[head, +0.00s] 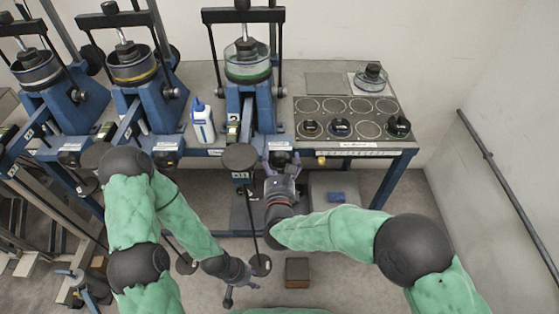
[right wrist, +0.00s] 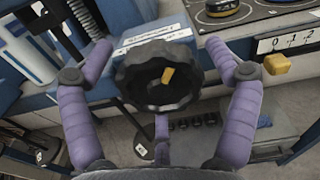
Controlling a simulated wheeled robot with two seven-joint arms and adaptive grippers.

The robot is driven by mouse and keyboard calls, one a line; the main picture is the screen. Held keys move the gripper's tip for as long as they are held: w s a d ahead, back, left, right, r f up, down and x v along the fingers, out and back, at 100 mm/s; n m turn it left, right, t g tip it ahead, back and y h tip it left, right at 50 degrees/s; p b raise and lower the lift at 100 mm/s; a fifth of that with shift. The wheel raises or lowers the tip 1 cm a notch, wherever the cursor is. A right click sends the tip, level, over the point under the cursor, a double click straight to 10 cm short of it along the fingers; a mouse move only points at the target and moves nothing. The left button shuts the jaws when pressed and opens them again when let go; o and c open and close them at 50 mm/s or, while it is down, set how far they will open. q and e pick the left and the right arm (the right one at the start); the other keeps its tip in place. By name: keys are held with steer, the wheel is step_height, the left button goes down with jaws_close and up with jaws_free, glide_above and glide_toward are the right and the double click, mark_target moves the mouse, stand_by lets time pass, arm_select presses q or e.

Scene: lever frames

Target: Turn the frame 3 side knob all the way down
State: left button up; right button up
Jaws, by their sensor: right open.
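Frame 3 (head: 248,105) is the blue lever frame nearest the table's hob, with a clear, green-banded vessel on top. Its side knob (right wrist: 158,76) is black and lobed with a yellow mark, seen face-on in the right wrist view. My right gripper (head: 280,160) is at the frame's lower front in the head view. In the right wrist view its purple fingers (right wrist: 160,85) are open around the knob, one on each side and one below. I see no clear contact. My left gripper (head: 238,288) hangs low over the floor, empty, its fingers apart.
A hob panel (head: 345,118) with black knobs and a small pot (head: 370,77) is right of frame 3. A white-and-blue bottle (head: 203,121) stands to its left. Two more lever frames are further left. A brown block (head: 297,271) lies on the floor.

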steer(key=shift+s, duration=3.1)
steer(key=shift+f, duration=0.1)
